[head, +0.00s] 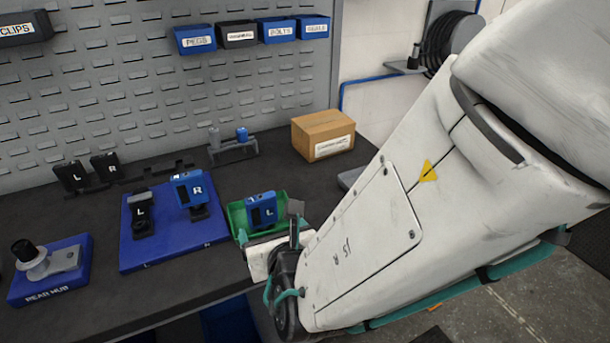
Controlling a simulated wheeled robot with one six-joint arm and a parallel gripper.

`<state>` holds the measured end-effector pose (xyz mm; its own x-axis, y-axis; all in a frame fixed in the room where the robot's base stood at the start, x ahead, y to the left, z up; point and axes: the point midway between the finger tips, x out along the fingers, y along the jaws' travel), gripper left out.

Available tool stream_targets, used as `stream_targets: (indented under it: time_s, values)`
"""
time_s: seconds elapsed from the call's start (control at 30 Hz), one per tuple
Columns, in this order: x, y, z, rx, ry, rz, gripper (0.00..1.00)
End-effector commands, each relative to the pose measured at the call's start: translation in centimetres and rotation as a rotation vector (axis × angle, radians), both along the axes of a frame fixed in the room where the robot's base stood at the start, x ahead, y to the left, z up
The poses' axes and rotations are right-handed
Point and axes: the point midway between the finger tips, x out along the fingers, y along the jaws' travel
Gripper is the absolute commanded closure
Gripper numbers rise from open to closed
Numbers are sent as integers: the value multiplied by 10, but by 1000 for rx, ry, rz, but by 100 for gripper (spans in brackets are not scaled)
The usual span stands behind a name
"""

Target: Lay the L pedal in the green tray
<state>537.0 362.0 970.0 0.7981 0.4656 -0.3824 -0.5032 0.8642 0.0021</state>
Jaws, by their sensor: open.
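A blue pedal marked L (262,210) is in the green tray (238,220), its lettered face toward me. The tray sits on the dark bench, right of the blue board, and its near right part is hidden by my arm. My gripper (292,222) is at the tray's near right side, close to the blue L pedal. It is open, but its fingers are partly hidden, and I cannot tell whether they touch the pedal. A black piece marked L (140,210) and a blue pedal marked R (188,187) stand on the blue board (165,256).
Black L (72,178) and R (106,167) pieces stand at the back left. A blue rear hub stand (55,275) is front left. A grey holder (234,153) and cardboard box (322,135) stand behind the tray. Bare bench shows between the tray and box.

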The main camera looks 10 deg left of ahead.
Motion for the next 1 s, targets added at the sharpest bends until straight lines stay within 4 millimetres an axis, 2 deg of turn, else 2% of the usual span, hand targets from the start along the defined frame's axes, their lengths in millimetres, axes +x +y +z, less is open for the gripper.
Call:
stream_targets:
  time_s: [0.2, 0.27, 0.33, 0.37, 0.47, 0.5, 0.57, 0.6, 0.67, 0.7, 0.77, 0.8, 0.9, 1.0]
  values:
    - [0, -4, 3, 5, 0, -10, 17]
    - [10, -14, 9, 26, 2, -58, 17]
    - [29, -38, 23, 79, 7, -173, 17]
    - [40, -53, 32, 111, 10, -242, 17]
    - [77, -126, 64, 270, 24, -561, 17]
    - [87, -163, 77, 348, 31, -713, 17]
    - [93, -222, 94, 479, 40, -952, 17]
    - [91, -258, 101, 565, 48, -1106, 17]
    - [80, -309, 110, 699, 61, -1333, 17]
    - [68, -339, 113, 791, 70, -1480, 17]
    - [44, -377, 116, 934, 87, -1694, 17]
    - [27, -397, 116, 1032, 103, -1832, 17]
    - [-21, -428, 115, 1291, 157, -2156, 17]
    - [-64, -433, 114, 1556, 240, -2427, 17]
